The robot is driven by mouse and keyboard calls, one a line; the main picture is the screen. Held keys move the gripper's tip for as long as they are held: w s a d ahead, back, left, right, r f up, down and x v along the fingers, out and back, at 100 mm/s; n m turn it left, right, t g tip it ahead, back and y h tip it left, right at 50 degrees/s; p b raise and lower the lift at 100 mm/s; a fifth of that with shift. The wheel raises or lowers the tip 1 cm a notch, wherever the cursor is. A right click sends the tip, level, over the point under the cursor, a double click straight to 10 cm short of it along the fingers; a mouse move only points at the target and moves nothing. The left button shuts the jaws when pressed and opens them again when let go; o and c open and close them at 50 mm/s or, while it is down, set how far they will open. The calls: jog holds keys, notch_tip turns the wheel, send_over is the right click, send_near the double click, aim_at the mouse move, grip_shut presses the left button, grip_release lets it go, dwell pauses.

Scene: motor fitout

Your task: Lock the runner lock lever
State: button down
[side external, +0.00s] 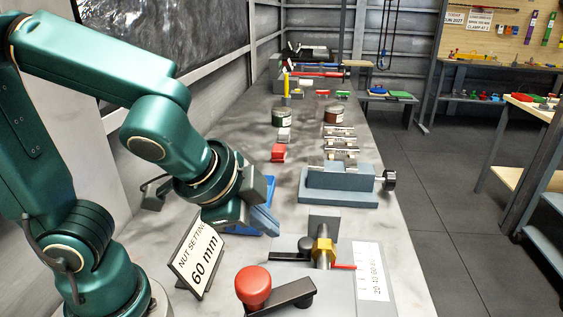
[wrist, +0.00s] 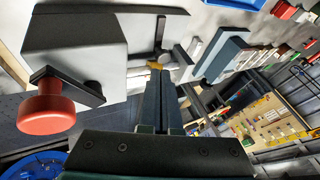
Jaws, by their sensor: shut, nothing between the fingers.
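A fixture with a grey base plate holds a brass nut (side external: 323,253) on a threaded shaft, with a red pointer (side external: 343,267) beside a scale card. A short black lever (side external: 290,256) lies left of the nut, pointing left from a round pivot; it looks like the runner lock lever. A black crank arm (side external: 285,295) with a red knob (side external: 253,287) is at the near end; the knob also shows in the wrist view (wrist: 45,108). My gripper (side external: 268,222) is shut and empty, above and behind the black lever, apart from it. In the wrist view its fingers (wrist: 160,80) partly hide the nut.
A sign reading "NUT SETTING 60 mm" (side external: 198,255) stands close left of my gripper. A blue tray (side external: 262,195) lies behind my gripper. A blue-grey vise-like block (side external: 340,185) stands farther back on the bench, with jars and small parts beyond.

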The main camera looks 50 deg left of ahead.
aim_at(306, 245)
jog(key=shift+h, duration=0.3)
jog(key=shift+d+x, duration=0.25)
jog(key=shift+x, duration=1.3)
jog(key=shift+d+x, duration=0.25)
jog(key=shift+x, duration=1.3)
jog(key=shift+d+x, duration=0.25)
jog(key=shift+x, duration=1.35)
jog(key=shift+w+a+n+y, duration=0.65)
jog(key=shift+w+n, duration=0.2)
jog(key=shift+n, duration=0.25)
